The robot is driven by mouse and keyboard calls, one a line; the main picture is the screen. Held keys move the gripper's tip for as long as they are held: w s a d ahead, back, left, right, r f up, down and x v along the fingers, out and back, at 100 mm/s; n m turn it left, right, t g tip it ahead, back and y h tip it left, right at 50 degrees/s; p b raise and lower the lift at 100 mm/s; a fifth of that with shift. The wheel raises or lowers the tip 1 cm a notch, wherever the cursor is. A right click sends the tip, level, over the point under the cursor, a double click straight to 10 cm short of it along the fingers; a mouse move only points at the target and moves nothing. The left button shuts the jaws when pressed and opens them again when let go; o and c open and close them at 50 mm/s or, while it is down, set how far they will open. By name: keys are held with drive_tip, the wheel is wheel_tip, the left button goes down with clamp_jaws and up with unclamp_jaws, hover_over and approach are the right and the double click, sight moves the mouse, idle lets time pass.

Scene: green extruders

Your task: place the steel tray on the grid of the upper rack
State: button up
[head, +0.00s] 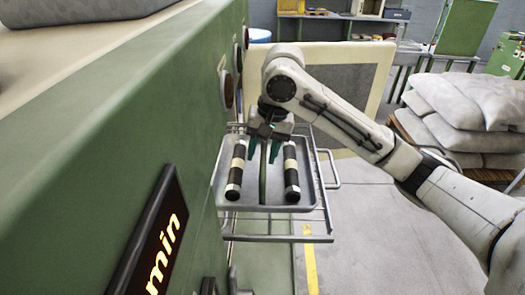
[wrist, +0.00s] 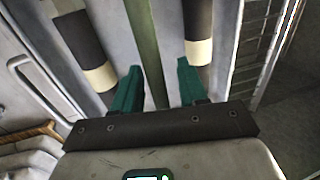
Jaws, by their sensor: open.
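The steel tray (head: 276,188) sits level within the wire rack (head: 327,215), which sticks out from the green machine's side. Two black-and-cream cylinders lie on the tray, one left (head: 236,172) and one right (head: 291,172). A green bar (head: 263,183) runs between them; it also shows in the wrist view (wrist: 146,45). My gripper (head: 264,158) is over the tray's far part. In the wrist view its teal fingers (wrist: 158,80) are apart, one on each side of the bar, with a gap to it. The tray's contact with the grid is hidden.
The green machine (head: 130,110) fills the left, with a display panel (head: 156,240) near me. A pale open door panel (head: 350,80) stands behind my arm. Stacked sacks (head: 465,115) are at the right. Clear floor (head: 375,230) lies right of the rack.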

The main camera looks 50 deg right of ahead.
wheel_tip(320, 180, up, 12)
drive_tip(key=s+d, duration=0.1)
drive_tip(key=shift+s+d, duration=0.2)
drive_tip(key=shift+s, duration=0.2)
